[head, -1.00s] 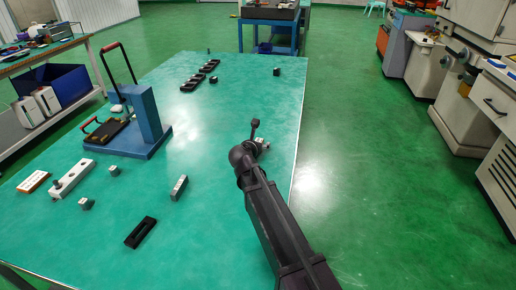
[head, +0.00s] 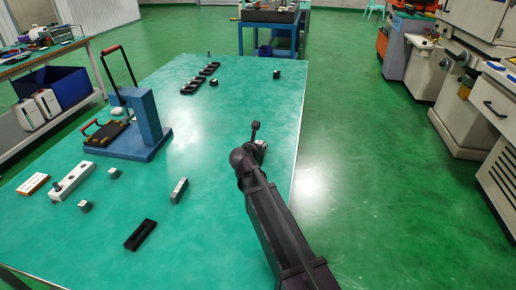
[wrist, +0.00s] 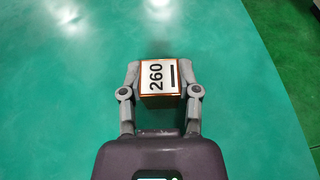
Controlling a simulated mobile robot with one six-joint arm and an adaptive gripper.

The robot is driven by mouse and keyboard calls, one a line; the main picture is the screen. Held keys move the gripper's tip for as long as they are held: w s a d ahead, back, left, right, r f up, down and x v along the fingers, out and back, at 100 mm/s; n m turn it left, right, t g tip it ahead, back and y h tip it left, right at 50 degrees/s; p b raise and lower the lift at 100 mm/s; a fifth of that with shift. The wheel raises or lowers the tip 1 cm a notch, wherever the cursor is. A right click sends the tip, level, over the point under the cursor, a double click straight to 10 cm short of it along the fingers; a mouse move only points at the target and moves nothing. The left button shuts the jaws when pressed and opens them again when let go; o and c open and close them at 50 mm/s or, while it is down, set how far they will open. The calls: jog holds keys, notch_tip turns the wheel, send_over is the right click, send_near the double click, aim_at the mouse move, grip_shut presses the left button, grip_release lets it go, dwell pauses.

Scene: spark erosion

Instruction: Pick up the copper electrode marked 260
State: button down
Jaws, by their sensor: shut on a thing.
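The copper electrode marked 260 (wrist: 160,78) is between the fingers of my gripper (wrist: 161,80) in the wrist view. It has a white top label with black "260" and a black bar, and copper-coloured edges. The fingers touch it on its left and right sides, so my gripper is shut on it. In the head view my arm hides most of the gripper (head: 260,147) and the electrode, near the right edge of the green table (head: 225,110). I cannot tell whether the electrode is clear of the table top.
A blue press with a lever (head: 150,125) stands at the left of the table. Small grey blocks (head: 179,190), a black tray (head: 140,234) and a white bar (head: 72,181) lie on the left and front. Black holders (head: 200,78) are at the back. The table around my gripper is clear.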

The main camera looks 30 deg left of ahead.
aim_at(259, 142)
jog(key=shift+r, duration=0.15)
notch_tip(259, 142, up, 3)
jog(key=p, duration=0.3)
jog(key=shift+r+p, duration=0.2)
jog(key=shift+p, duration=0.2)
jog(key=s+d, duration=0.3)
jog(key=s, duration=0.1)
jog(key=s+d+r, duration=0.1)
jog(key=s+d, duration=0.2)
jog(key=s, duration=0.1)
jog(key=s+d+p, duration=0.1)
jog(key=s+d, duration=0.2)
jog(key=s, duration=0.1)
jog(key=shift+s+d+r, duration=0.15)
jog(key=shift+s+d, duration=0.1)
jog(key=shift+s, duration=0.15)
jog(key=shift+r, duration=0.1)
